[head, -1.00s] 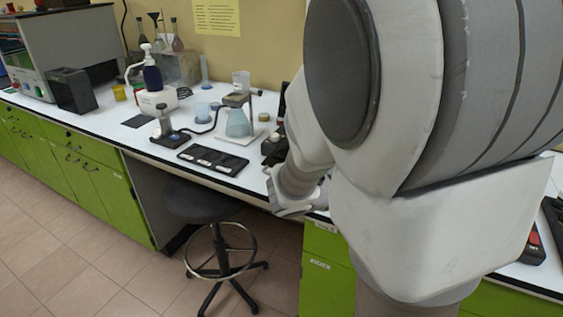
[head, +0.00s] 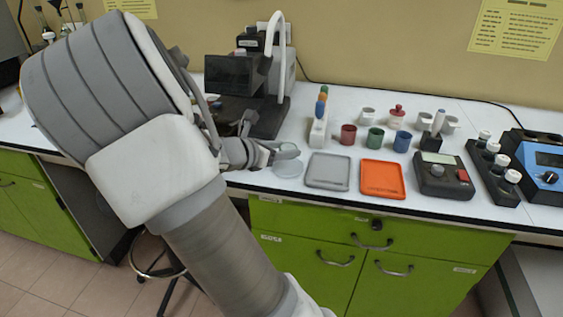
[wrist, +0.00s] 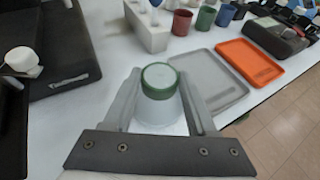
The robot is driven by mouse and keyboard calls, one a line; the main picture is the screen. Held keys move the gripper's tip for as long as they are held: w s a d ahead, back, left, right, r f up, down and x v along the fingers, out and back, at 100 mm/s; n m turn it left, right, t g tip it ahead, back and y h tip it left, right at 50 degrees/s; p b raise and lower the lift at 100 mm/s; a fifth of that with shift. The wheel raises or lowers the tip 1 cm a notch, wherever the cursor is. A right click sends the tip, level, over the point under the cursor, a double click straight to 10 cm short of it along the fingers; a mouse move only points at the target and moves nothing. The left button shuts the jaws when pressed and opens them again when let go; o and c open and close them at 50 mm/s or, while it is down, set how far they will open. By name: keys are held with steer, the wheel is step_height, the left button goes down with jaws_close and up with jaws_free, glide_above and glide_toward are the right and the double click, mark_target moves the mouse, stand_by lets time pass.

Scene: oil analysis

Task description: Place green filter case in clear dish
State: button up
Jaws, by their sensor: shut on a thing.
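The green filter case (wrist: 160,82) shows in the wrist view as a short round piece with a green rim and a pale top. It sits between the fingers of my gripper (wrist: 158,92), which is shut on it. In the head view my gripper (head: 284,152) is above the bench near its front edge. The clear dish (head: 288,169) lies on the bench just below the gripper, left of the grey tray. I cannot make out the case in the head view. Whether the case touches the dish is not clear.
A grey tray (head: 327,172) and an orange tray (head: 382,179) lie to the right of the dish. Red, green and blue cups stand behind them, with a white rack (head: 318,131) of coloured tubes. A dark instrument (head: 262,112) stands behind my gripper. A stool is below the bench.

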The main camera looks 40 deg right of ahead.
steer(key=shift+f+b, duration=0.7)
steer(key=shift+f, duration=1.1)
steer(key=shift+f, duration=0.15)
steer(key=o, duration=1.3)
